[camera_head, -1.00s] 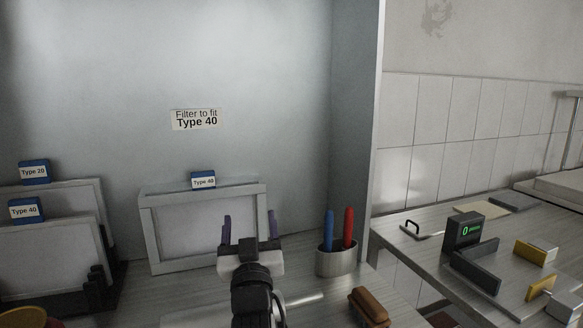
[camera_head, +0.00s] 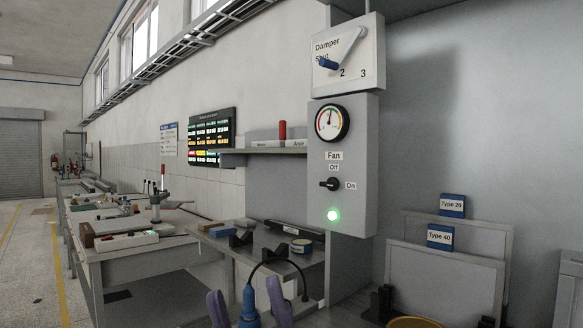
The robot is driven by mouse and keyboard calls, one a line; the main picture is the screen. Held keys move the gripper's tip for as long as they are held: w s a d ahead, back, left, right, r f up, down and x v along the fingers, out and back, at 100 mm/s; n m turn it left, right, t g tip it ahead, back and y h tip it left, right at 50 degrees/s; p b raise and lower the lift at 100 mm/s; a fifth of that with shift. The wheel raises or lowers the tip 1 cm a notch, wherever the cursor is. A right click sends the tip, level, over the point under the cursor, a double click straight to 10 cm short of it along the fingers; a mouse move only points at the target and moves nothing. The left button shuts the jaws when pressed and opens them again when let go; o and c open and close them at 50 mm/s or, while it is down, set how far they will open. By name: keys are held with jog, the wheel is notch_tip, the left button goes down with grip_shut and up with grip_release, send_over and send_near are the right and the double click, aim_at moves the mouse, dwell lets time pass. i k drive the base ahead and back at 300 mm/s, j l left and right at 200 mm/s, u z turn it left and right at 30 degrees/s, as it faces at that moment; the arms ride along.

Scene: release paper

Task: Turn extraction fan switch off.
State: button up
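The fan switch (camera_head: 329,184) is a small black rotary knob on a grey wall panel (camera_head: 358,150), right of centre. Its pointer is turned right toward "On"; "Off" is printed above it. A green lamp (camera_head: 333,215) glows below it, and a round gauge (camera_head: 331,122) sits above. My gripper (camera_head: 248,300) shows at the bottom edge as two purple fingers, spread apart. It is lower and left of the switch, not touching it. A blue plug with a black cable appears between the fingers in the picture; I see no finger contact with it.
A damper lever (camera_head: 343,52) with a blue handle is above the panel. A shelf (camera_head: 270,152) juts out left of the panel. Framed filters (camera_head: 440,285) stand at the right. Benches with equipment (camera_head: 150,240) extend left, with open floor (camera_head: 30,265) beyond.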

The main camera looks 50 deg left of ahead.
aim_at(333, 184)
jog(key=j+u, duration=0.1)
jog(key=u, duration=1.05)
